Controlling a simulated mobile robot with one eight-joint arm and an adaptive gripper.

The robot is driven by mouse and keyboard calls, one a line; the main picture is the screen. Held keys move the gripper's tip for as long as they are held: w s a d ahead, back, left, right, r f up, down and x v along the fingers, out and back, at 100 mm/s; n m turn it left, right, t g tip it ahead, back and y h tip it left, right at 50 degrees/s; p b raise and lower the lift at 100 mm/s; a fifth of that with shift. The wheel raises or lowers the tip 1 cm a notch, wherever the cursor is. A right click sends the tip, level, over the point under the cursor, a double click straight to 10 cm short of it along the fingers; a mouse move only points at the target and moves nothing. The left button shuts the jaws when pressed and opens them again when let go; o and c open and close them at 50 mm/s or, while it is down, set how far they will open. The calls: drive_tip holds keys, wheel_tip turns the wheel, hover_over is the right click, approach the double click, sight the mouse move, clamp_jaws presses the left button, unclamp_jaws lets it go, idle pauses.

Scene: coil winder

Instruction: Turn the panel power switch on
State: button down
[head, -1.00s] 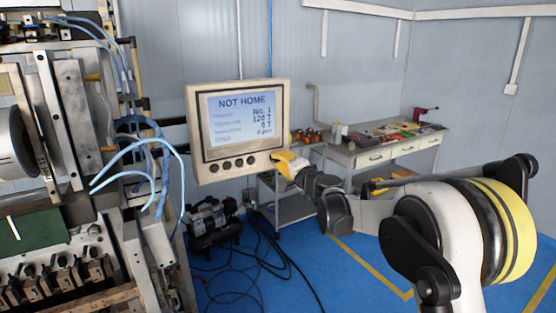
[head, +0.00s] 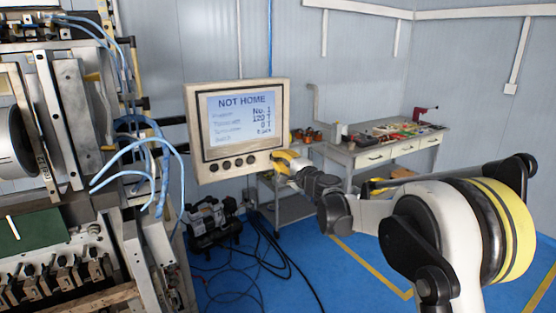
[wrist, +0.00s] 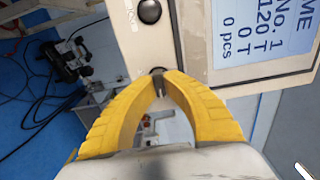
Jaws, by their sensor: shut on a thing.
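The control panel (head: 272,140) is a cream box with a lit screen (head: 240,116) reading "NOT HOME". Several dark knobs (head: 227,165) sit along its lower edge. My gripper (head: 276,157) is at the panel's lower right corner. In the wrist view, the yellow fingers of my gripper (wrist: 158,86) meet at the panel face (wrist: 188,35). They are shut on a small dark part, which I take to be the power switch (wrist: 158,70). The fingers hide most of it, so I cannot tell its position. A black round knob (wrist: 149,11) is beside it, apart from the fingers.
A workbench (head: 372,154) with tools and drawers stands behind at the right. A compressor (head: 208,220) and loose black cables lie on the blue floor below the panel. The coil winder (head: 70,120), with blue hoses (head: 150,140), fills the left side.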

drive_tip(key=c, duration=1.5)
unclamp_jaws()
drive_tip(key=shift+a, duration=0.1)
drive_tip(key=v, duration=1.2)
